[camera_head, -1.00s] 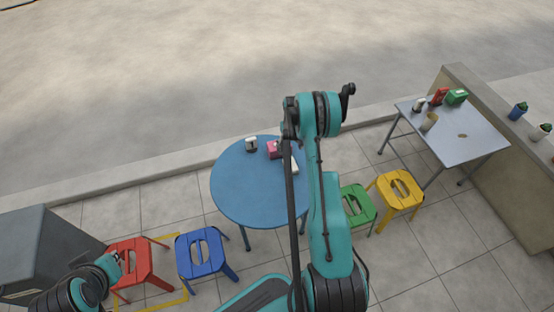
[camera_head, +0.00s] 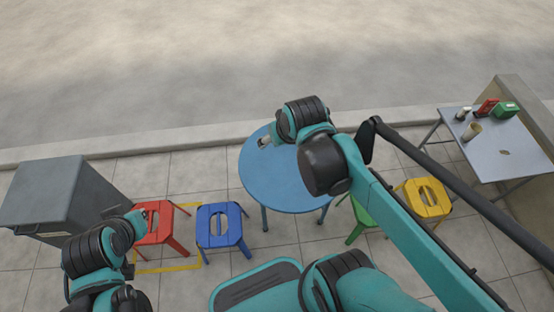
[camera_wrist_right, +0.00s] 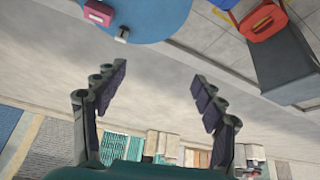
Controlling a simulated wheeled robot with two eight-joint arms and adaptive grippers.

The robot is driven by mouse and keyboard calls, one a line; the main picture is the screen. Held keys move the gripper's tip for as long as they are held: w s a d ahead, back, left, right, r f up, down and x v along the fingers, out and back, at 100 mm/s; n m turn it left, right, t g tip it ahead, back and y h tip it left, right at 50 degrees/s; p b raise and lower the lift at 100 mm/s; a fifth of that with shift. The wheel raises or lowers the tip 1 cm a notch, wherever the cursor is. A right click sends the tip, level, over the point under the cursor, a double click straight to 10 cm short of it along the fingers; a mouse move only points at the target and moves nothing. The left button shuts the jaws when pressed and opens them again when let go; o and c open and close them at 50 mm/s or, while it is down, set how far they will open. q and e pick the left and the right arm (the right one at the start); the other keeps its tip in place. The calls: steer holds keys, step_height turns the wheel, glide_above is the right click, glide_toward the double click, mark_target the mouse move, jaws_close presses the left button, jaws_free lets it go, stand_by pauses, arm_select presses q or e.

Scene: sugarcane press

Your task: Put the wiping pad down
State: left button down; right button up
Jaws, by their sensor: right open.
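My right gripper (camera_wrist_right: 158,74) is open in the wrist view, with nothing between its fingers. It is apart from the round blue table (camera_wrist_right: 150,15), which shows at the top of that view. The blue table (camera_head: 275,185) also stands in the middle of the head view, partly covered by my right arm. I cannot make out the wiping pad in either current view.
A pink box (camera_wrist_right: 98,14) and a small white-and-dark item (camera_wrist_right: 122,35) are at the table's edge. Red (camera_head: 160,228), blue (camera_head: 222,225), green (camera_head: 366,220) and yellow (camera_head: 428,198) stools stand around. A grey bin (camera_head: 65,195) is left, a metal table (camera_head: 500,150) right.

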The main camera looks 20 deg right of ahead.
steer(key=s+a+f+t, duration=0.1)
steer(key=s+a, duration=0.2)
steer(key=s, duration=0.2)
steer(key=shift+s+f+n+y, duration=0.15)
steer(key=shift+s+n+y, duration=0.15)
steer(key=shift+a, duration=0.1)
stand_by(0.8)
